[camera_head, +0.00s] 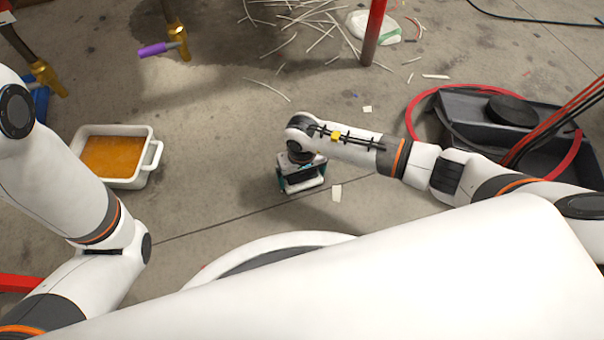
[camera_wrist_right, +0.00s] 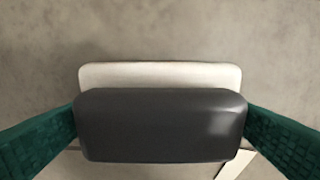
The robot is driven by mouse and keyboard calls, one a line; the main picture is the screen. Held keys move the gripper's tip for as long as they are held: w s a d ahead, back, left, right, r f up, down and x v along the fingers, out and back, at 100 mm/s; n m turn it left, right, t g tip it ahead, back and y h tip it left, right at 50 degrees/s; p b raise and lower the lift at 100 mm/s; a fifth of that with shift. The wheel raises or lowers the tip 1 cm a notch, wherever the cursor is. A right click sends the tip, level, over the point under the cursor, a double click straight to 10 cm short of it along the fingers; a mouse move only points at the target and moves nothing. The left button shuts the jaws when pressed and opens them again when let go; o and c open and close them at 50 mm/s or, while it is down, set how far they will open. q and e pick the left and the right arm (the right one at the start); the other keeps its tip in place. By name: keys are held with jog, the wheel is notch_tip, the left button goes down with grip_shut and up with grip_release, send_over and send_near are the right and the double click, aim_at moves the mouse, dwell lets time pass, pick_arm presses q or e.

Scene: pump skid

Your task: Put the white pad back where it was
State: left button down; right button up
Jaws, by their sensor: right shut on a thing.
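My right gripper (camera_head: 302,183) points down over the concrete floor near the middle of the head view. In the right wrist view its two green fingers close on the sides of a dark grey block (camera_wrist_right: 160,125). A white pad (camera_wrist_right: 160,75) shows as a pale, rounded layer along the far edge of this block and seems to be part of the same piece. Whether it touches the floor I cannot tell. In the head view the gripper mostly hides the piece. My left arm is at the left, its gripper out of view.
A white dish of orange liquid (camera_head: 150,178) stands at the left. A black tray (camera_head: 470,125) with a red hose (camera_head: 418,100) is at the right. Pale strips (camera_head: 316,38) and a red post (camera_head: 373,35) are at the back. A white scrap (camera_head: 336,193) lies beside the gripper.

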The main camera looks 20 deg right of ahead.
jog(key=o, duration=0.5)
jog(key=shift+f, duration=0.15)
notch_tip(320, 180, up, 12)
jog(key=p, duration=0.9)
jog(key=shift+r, duration=0.2)
